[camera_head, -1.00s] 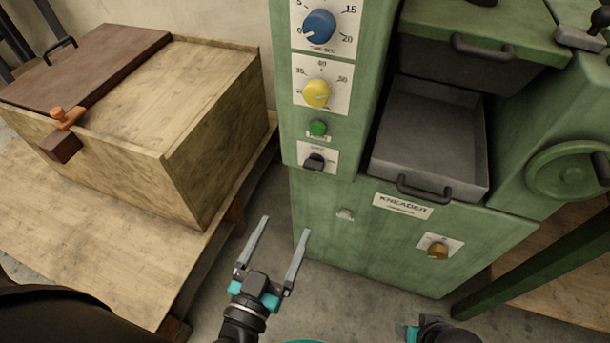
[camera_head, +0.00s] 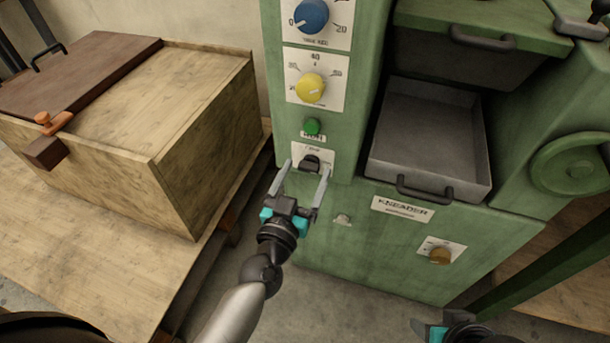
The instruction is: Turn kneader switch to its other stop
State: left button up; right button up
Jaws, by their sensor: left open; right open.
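A small black switch (camera_head: 311,160) sits on a white label plate low on the green machine's front column, below a green button (camera_head: 312,127). My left gripper (camera_head: 306,170) is open, its two fingers pointing up at the switch, one on each side of it in the picture. I cannot tell whether they touch the panel. The "KNEADER" nameplate (camera_head: 402,208) is on the lower front, with a brass knob (camera_head: 440,256) on its own plate to its lower right. My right gripper (camera_head: 428,330) is open at the bottom edge, partly cut off.
Above the switch are a yellow dial (camera_head: 310,89) and a blue dial (camera_head: 311,16). A grey tray (camera_head: 430,135) with a black handle juts out to the right. A wooden box (camera_head: 200,130) stands on a table at left. A green handwheel (camera_head: 570,165) is at far right.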

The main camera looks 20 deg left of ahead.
pick_arm(q)
jog(key=shift+w, duration=0.1)
jog(key=shift+c, duration=0.2)
grip_shut()
dwell(0.5)
